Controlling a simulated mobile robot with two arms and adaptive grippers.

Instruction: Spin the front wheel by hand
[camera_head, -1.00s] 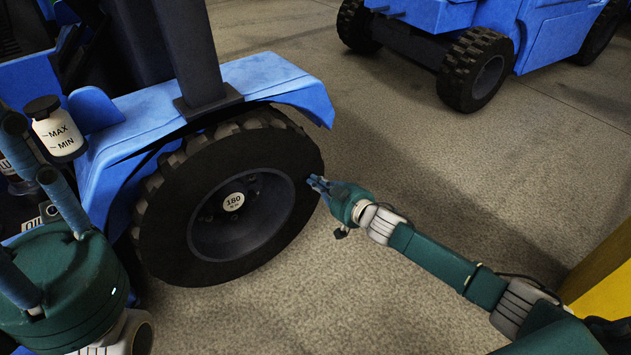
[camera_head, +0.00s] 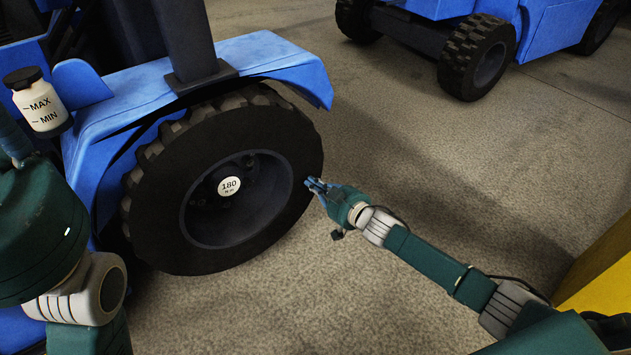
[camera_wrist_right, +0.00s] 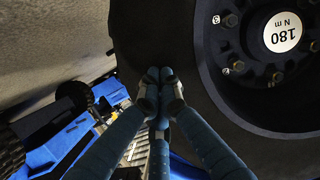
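The front wheel (camera_head: 160,215) is a black treaded tyre with a dark rim and a white "180 N m" label (camera_head: 229,187) at its hub. It sits under the blue fender (camera_head: 200,75). My right gripper (camera_head: 314,185) is at the right edge of the tyre. In the right wrist view its fingertips (camera_wrist_right: 160,75) are drawn together with nothing visible between them, over the dark tyre sidewall (camera_wrist_right: 150,30). I cannot tell whether they touch it. My left gripper is mostly cut off at the left edge; only part of a blue finger (camera_head: 14,138) shows.
A white MAX/MIN bottle (camera_head: 40,103) with a black cap is at the upper left. Another blue vehicle (camera_head: 545,30) with black wheels stands at the back right. A yellow block (camera_head: 600,285) is at the right edge. The concrete floor between is clear.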

